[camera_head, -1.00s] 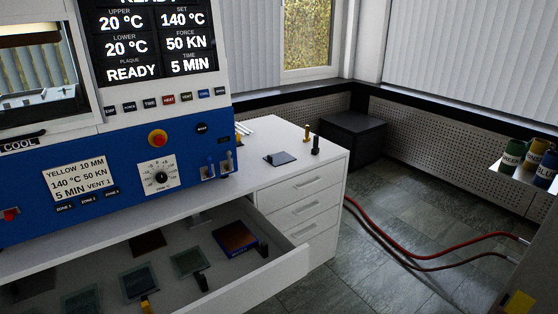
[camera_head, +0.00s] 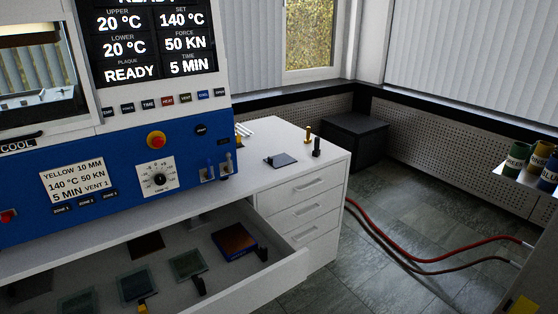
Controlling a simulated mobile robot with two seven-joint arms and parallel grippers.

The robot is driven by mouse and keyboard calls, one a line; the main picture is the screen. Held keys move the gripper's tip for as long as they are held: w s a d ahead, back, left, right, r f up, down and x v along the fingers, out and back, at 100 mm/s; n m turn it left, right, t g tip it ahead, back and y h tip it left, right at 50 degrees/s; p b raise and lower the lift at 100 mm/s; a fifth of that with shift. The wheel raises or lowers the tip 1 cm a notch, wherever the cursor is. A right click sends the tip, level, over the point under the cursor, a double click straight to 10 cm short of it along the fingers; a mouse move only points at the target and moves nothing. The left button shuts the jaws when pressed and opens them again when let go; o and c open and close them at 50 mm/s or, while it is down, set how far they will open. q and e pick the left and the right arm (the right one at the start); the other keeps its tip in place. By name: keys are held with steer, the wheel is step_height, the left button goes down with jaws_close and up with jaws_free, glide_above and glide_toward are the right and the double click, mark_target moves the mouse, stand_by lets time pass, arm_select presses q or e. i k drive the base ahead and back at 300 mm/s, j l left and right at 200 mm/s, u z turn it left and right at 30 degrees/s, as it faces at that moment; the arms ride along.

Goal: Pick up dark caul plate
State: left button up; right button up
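A thin dark plate (camera_head: 281,160) with a small knob lies flat on the white counter right of the blue press; it may be the dark caul plate. The open drawer below holds other flat plates: a dark brown one (camera_head: 146,246), a grey-green one (camera_head: 187,265) with a black handle, another grey-green one (camera_head: 137,283) with a yellow handle, and a blue-edged brown one (camera_head: 235,240). I cannot tell for certain which is called the dark caul plate. Neither of my grippers is in view.
The open drawer (camera_head: 268,284) juts out in front. Red hoses (camera_head: 405,251) cross the floor at right. Labelled cans (camera_head: 538,158) stand at far right.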

mark_target(280, 160)
steer(key=i+l+u, duration=0.15)
steer(key=i+l, duration=0.35)
steer(key=i+l+u, duration=0.15)
steer(key=i+l, duration=0.4)
steer(key=i+l+u, duration=0.1)
steer(key=i+l, duration=0.4)
steer(key=l, duration=0.2)
